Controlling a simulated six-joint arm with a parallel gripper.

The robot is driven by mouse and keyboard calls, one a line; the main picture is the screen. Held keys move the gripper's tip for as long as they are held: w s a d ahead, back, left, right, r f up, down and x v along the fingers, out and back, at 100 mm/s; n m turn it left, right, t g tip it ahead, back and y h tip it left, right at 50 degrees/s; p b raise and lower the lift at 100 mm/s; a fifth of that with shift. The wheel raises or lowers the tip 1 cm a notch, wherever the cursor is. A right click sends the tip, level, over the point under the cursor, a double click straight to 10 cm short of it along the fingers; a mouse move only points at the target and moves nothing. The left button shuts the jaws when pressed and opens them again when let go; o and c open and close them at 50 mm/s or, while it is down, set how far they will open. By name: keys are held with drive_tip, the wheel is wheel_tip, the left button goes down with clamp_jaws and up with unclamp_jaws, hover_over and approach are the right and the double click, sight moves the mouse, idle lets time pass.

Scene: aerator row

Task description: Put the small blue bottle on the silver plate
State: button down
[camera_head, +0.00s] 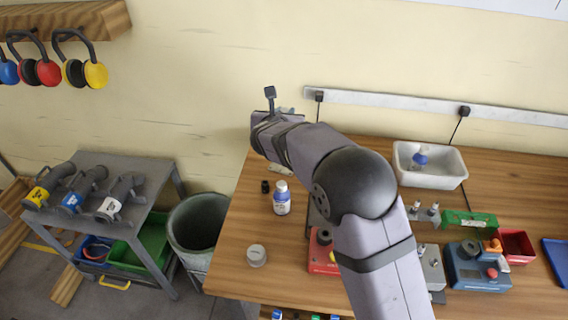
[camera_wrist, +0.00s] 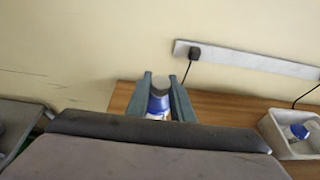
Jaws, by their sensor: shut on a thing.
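In the wrist view my gripper (camera_wrist: 162,90) has its two fingers closed around a small blue bottle (camera_wrist: 158,104) with a grey cap and a white label. The bottle appears upright. In the head view my gripper is mostly hidden behind my own arm, near the wall above the bench's back left, and the held bottle cannot be made out. I cannot pick out the silver plate for certain; a small round pale grey object (camera_head: 257,256) sits at the bench's front left.
A white tub (camera_head: 430,179) holds a blue and white bottle. Red, green and blue fixtures crowd the right. A grey bin (camera_head: 196,228) stands left.

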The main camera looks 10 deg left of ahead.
drive_tip(key=shift+a, duration=0.25)
drive_tip(key=shift+d+f, duration=0.1)
drive_tip(key=shift+f, duration=0.3)
drive_tip(key=shift+f+p, duration=0.6)
drive_tip(key=shift+f, duration=4)
drive_tip(key=shift+f, duration=0.2)
drive_tip(key=c, duration=1.6)
unclamp_jaws()
drive_tip(key=shift+o, duration=0.2)
drive_tip(key=shift+r, duration=0.1)
